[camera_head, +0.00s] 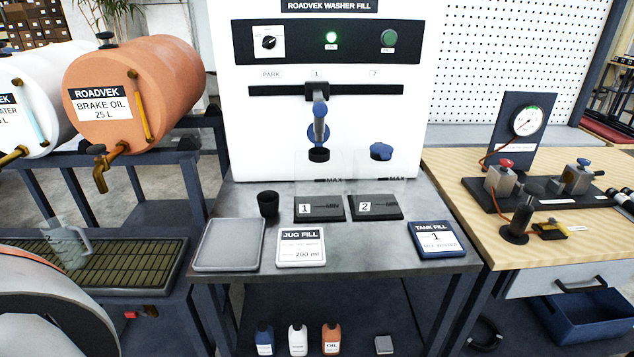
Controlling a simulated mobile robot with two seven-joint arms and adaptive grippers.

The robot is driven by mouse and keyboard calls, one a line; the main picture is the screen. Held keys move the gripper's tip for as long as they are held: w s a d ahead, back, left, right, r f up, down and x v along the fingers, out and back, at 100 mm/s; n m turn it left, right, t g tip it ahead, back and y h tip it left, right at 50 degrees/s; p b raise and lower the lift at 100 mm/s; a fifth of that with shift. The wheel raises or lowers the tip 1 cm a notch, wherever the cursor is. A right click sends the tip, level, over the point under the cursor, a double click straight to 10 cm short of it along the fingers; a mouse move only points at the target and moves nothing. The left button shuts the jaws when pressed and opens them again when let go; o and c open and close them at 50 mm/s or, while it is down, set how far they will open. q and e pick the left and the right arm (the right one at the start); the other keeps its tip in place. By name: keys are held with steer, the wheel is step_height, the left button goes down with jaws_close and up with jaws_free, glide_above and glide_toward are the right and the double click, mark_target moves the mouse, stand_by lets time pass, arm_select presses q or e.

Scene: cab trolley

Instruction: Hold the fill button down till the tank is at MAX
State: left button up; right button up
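The white washer fill machine (228,120) stands at the back centre. Its panel has a round dark green button (389,38) on the right, with a tiny label, and a lit green lamp (331,38) beside it. A black knob (268,42) is at the panel's left. The spout (319,108) is on the slide rail at mark 1, above clear tank 1 (308,170), whose dark neck is uncapped. Clear tank 2 (368,172) has a blue cap (381,151). Both carry MAX marks. I cannot make out liquid in either. Neither gripper is in view.
A TANK FILL card (436,240) reading 1, a JUG FILL card (301,247), a grey tray (229,245) and a black cup (268,204) are on the grey bench. A clear jug (70,245) stands on the grate at left. A wooden workbench (560,240) is at right.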

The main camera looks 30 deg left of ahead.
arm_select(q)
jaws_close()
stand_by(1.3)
